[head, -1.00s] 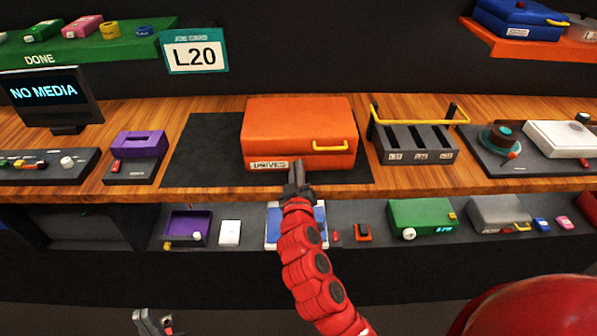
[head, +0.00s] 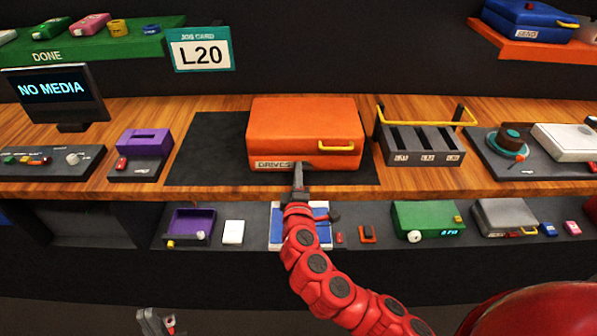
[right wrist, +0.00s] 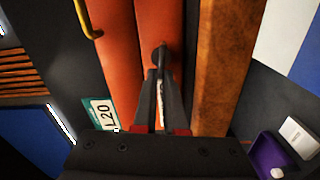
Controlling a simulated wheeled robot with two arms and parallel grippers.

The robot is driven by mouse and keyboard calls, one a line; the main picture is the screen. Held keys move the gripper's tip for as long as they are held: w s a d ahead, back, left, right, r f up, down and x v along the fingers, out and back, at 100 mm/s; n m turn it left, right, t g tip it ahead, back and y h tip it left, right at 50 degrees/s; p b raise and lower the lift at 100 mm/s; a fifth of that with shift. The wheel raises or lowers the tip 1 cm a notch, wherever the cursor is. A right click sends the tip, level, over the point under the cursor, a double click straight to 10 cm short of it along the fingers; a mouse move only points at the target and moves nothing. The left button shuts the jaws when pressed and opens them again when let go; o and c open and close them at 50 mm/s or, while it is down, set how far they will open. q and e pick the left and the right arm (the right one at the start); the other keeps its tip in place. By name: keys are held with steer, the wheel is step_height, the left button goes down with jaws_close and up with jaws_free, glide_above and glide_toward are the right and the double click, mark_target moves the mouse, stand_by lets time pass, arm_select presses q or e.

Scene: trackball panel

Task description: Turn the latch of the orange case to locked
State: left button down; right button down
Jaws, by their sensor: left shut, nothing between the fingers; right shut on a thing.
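The orange case (head: 305,125) lies closed on a dark mat on the wooden bench, with a yellow handle and a DRIVES label on its front; the case also fills the middle of the right wrist view (right wrist: 128,60). Its small dark latch (right wrist: 160,54) shows in the right wrist view at my fingertips; in the head view my gripper covers it. My right gripper (head: 298,172) is at the case's front face, beside the label, shut on the latch. Whether the latch is locked cannot be told. My left gripper (head: 154,320) is shut and empty, low at the bottom edge, far from the case.
The dark mat (head: 208,150) has bare room left of the case. A purple device (head: 143,150) stands further left, and a slotted rack (head: 425,150) with a yellow bar stands close on the right. A lower shelf (head: 350,215) with several items runs under the bench edge.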

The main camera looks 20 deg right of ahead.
steer(key=shift+f+n, duration=0.2)
steer(key=shift+n, duration=0.6)
steer(key=c, duration=1)
jaws_free()
steer(key=shift+p+v, duration=1.9)
steer(key=shift+v, duration=6.85)
